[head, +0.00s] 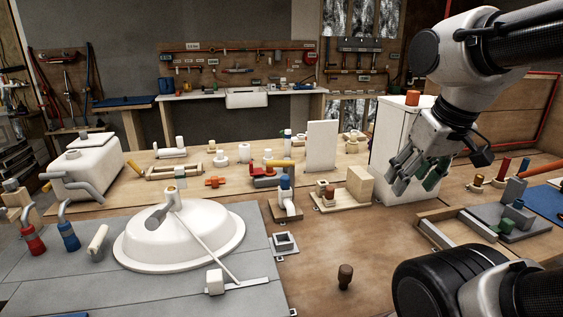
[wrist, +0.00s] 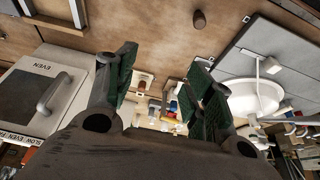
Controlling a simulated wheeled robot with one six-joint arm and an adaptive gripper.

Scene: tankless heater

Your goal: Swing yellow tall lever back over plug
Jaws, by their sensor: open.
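A yellow horizontal bar (head: 280,163), possibly the lever, sits above a red part on the wooden bench in the head view. A grey mount with a blue-topped post (head: 285,187) stands just in front of it. I cannot tell for sure which part is the plug. My gripper (head: 416,176) is open and empty, high at the right in front of the white box, well to the right of the yellow bar. In the wrist view its two green-padded fingers (wrist: 162,85) are spread, with small bench parts seen between them.
A white box with an orange top (head: 395,140) stands behind my gripper. A white basin (head: 180,235) lies on the grey panel at left. A wooden block (head: 359,185) and an upright white panel (head: 322,148) stand mid-bench.

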